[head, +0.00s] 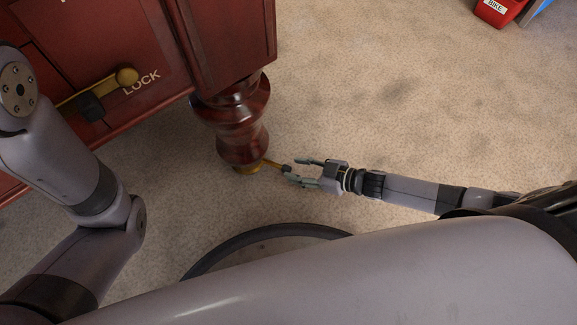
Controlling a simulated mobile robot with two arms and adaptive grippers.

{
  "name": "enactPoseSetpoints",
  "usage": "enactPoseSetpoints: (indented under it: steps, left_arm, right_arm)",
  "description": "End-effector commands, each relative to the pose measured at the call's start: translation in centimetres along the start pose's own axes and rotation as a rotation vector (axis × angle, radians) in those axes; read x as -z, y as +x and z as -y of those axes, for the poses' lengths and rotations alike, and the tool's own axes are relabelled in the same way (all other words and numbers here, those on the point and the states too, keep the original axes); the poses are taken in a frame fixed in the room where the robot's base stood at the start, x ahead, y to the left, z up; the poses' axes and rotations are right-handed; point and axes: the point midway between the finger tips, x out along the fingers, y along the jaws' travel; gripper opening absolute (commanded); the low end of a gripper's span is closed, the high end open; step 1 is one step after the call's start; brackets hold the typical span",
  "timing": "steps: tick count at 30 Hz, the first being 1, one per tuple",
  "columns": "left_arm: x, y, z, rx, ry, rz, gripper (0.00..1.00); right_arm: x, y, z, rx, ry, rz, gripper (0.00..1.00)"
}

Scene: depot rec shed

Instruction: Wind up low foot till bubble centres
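A dark red turned wooden leg (240,125) stands under the corner of a red wooden cabinet or table. At its bottom is a brass foot (247,169) on the carpet. A thin brass bar (272,163) with a dark end sticks out of the foot to the right. My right gripper (290,171) is just right of the bar, with its two fingers spread and pointing left. The bar's dark end lies at the fingertips; I cannot tell whether they touch it. No bubble or level shows. My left arm is at the left, but its gripper is out of view.
A red box (498,12) labelled BIKE is at the top right. The beige carpet (400,100) right of the leg is clear.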

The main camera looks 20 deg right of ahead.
Motion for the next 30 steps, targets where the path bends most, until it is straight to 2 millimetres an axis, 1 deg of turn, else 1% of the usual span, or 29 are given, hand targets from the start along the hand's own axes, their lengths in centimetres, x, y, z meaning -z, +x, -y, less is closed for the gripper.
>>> enactPoseSetpoints:
  steps: [1, 6, 9, 12, 17, 30]
  left_arm:
    - [0.0, 0.0, 0.0, -0.001, 0.000, 0.000, 0.40]
    - [0.0, 0.0, 0.0, -0.001, 0.000, 0.000, 0.40]
    - [0.0, 0.0, 0.0, -0.001, 0.000, 0.000, 0.40]
    - [0.0, 0.0, 0.0, -0.001, 0.000, 0.000, 0.40]
    - [0.0, 0.0, 0.0, -0.001, 0.000, -0.001, 0.40]
    - [0.0, 0.0, -0.1, -0.002, 0.000, -0.001, 0.40]
  right_arm:
    - [-0.2, -1.4, 0.0, 0.001, -0.001, 0.004, 0.40]
    - [-0.1, -4.8, 0.1, 0.001, 0.000, 0.004, 0.40]
    - [-0.1, -6.2, 0.0, 0.000, 0.001, 0.003, 0.40]
    - [-0.1, -7.2, 0.0, 0.000, 0.001, 0.002, 0.40]
    - [0.0, -7.6, 0.0, 0.000, 0.000, 0.000, 0.40]
    - [0.0, -7.6, 0.0, 0.000, 0.000, 0.000, 0.40]
